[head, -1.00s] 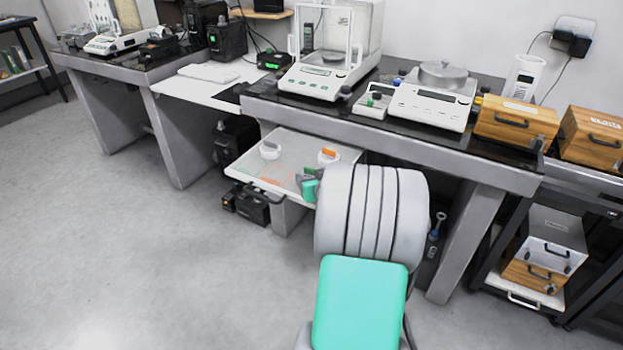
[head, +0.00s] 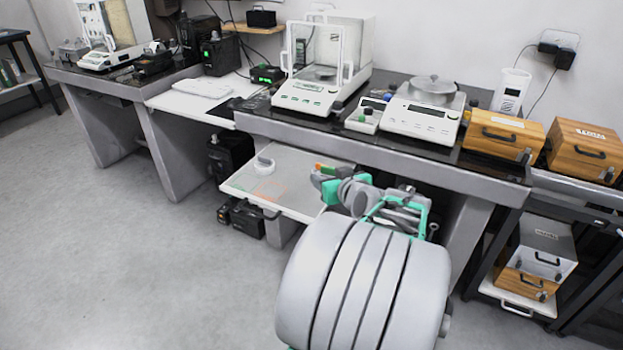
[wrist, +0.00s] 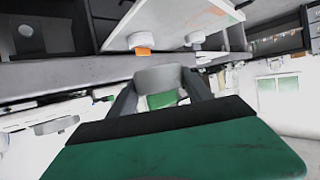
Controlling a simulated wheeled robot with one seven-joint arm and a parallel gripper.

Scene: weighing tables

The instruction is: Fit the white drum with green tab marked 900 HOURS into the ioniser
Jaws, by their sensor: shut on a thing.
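In the wrist view my gripper (wrist: 160,84) is shut on a white drum (wrist: 158,75) with a green tab (wrist: 162,100). Its marking is not readable. In the head view my gripper (head: 327,178) is at the right side of the pulled-out white drawer (head: 238,186), and my arm hides much of the held drum. A drum with an orange tab (wrist: 143,49) and another white drum (wrist: 195,38) are on the drawer. The white drum (head: 263,163) also shows in the head view; the orange tab (head: 322,167) is just beyond my gripper. I cannot tell which device is the ioniser.
Above the drawer, the dark bench carries a glass-walled balance (head: 307,96), a small keypad box (head: 367,115), a flat-pan scale (head: 420,115) and wooden boxes (head: 502,137). A black box with green lights (head: 267,74) stands at left. The floor at left is clear.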

